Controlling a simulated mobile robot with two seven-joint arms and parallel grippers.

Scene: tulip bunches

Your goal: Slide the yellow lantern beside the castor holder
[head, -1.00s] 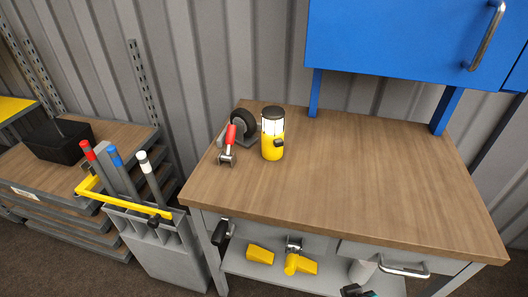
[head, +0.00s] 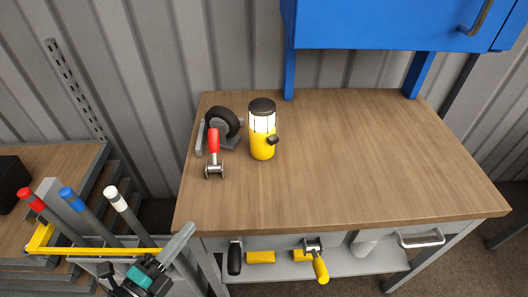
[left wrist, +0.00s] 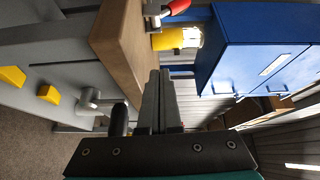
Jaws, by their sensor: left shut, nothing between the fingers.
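The yellow lantern (head: 262,147) stands upright on the wooden workbench (head: 340,180), with a black cap and white glazed middle. The castor holder, with a black wheel (head: 222,121) in a grey bracket, stands to its left, with a small gap between them. My left gripper (head: 187,231) is shut and empty, low at the bench's front left corner, apart from the lantern. In the left wrist view its fingers (left wrist: 159,88) are together, and the lantern (left wrist: 178,39) shows beyond them, lying sideways in the picture. My right gripper is not in view.
A red-handled clamp (head: 213,143) lies just in front of the castor holder. A blue cabinet (head: 390,25) hangs over the bench's back. A bin of posts with coloured caps (head: 118,199) stands left of the bench. The bench's middle and right are clear.

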